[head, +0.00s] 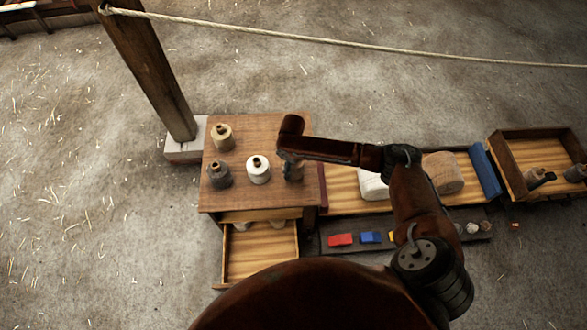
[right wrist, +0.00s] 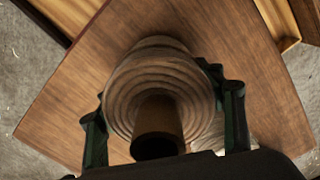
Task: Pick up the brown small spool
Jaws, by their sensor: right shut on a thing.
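The brown small spool (right wrist: 150,80) is between the two dark green fingers of my right gripper (right wrist: 165,120) in the right wrist view. The fingers are shut on its sides, and its dark neck points toward the camera. In the head view the spool (head: 293,172) shows partly below my right gripper (head: 289,155), over the right side of the wooden table top (head: 265,128). I cannot tell whether it touches the table. My left gripper is in neither view.
A white spool (head: 258,172) stands just left of the held one. A tan spool (head: 222,138) and a grey spool (head: 219,176) stand farther left. An open drawer (head: 262,255) juts out in front. A wooden post (head: 155,75) rises behind the table's left corner.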

